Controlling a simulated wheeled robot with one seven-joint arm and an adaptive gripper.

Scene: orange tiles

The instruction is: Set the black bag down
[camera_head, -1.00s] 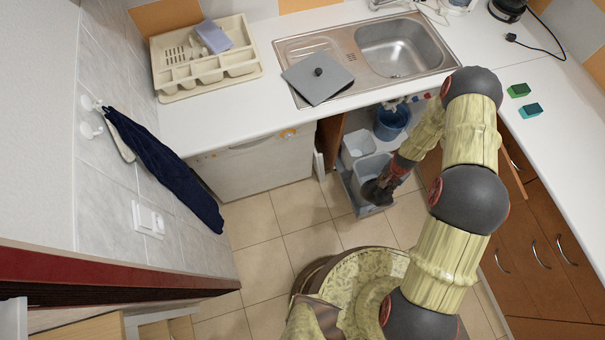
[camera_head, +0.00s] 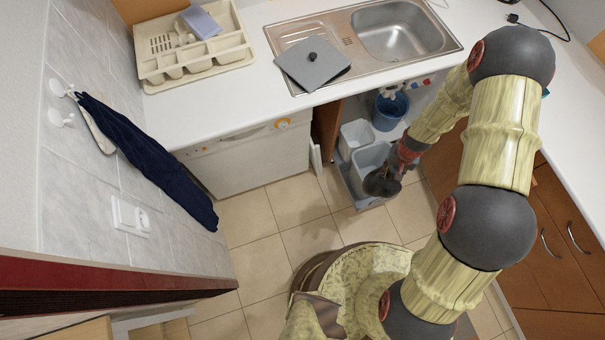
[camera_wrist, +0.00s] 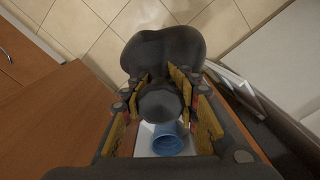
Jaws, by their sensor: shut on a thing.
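The black bag (camera_head: 382,182) is a small dark rounded bundle. It hangs at the end of my gripper (camera_head: 404,160), at the front of the open cabinet under the sink. In the wrist view the bag (camera_wrist: 165,55) fills the upper middle, with its gathered knot between the yellow-padded fingers of my gripper (camera_wrist: 162,100). The fingers are shut on that knot. In the head view the bag overlaps the front of a grey bin (camera_head: 369,157); I cannot tell whether it touches the bin.
A white bin (camera_head: 354,136) and a blue bucket (camera_head: 390,110) stand in the cabinet. A white counter (camera_head: 215,108) with the sink (camera_head: 400,32) lies above. The dishwasher front (camera_head: 245,160) is to the left. Tiled floor (camera_head: 285,205) is free in front.

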